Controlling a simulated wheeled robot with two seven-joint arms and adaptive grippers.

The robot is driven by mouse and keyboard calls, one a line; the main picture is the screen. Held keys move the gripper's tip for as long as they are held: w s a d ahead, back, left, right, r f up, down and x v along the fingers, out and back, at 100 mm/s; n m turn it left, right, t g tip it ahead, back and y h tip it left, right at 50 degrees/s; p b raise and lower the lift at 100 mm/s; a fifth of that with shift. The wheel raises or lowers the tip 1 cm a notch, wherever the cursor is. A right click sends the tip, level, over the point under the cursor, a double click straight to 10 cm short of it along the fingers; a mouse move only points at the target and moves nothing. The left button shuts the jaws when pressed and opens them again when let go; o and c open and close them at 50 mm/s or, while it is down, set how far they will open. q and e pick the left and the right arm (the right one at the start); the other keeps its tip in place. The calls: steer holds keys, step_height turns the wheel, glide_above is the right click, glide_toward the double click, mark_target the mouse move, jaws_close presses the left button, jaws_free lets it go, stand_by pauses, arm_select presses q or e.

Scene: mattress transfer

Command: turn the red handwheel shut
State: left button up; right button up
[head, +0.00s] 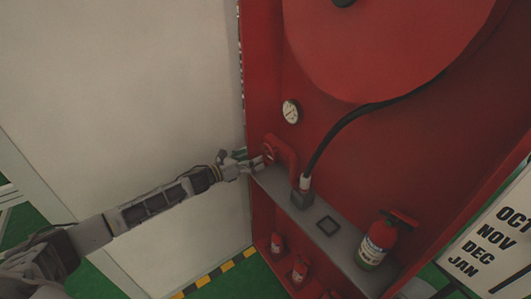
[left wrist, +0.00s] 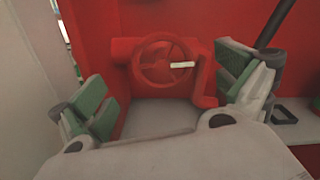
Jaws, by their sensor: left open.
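The red handwheel (left wrist: 166,61) faces me in the left wrist view, with a pale bar across the right part of its spokes. It sits on a red pipe body (left wrist: 202,84). In the head view the handwheel (head: 270,153) is small and partly hidden by my gripper. My left gripper (head: 246,161) is right in front of it, on its left side. In the left wrist view my left gripper (left wrist: 172,98) is open, with one green-padded finger on each side of the wheel and nothing held. Whether a finger touches the wheel I cannot tell. My right gripper is not in view.
A red cabinet holds a large reel (head: 390,45), a gauge (head: 291,111) and a black hose (head: 335,140). A grey shelf (head: 345,258) carries a red extinguisher (head: 380,243). Small red extinguishers (head: 299,270) stand below. A pale wall (head: 130,80) is at the left.

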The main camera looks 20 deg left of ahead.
mark_target(265, 152)
arm_select(q)
steer(key=shift+p+x, duration=0.4)
steer(key=shift+x, duration=2.6)
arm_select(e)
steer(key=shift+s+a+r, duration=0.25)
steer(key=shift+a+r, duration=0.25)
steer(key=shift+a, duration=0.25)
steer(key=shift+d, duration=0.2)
arm_select(q)
steer(key=c, duration=0.9)
steer(key=shift+c, duration=0.2)
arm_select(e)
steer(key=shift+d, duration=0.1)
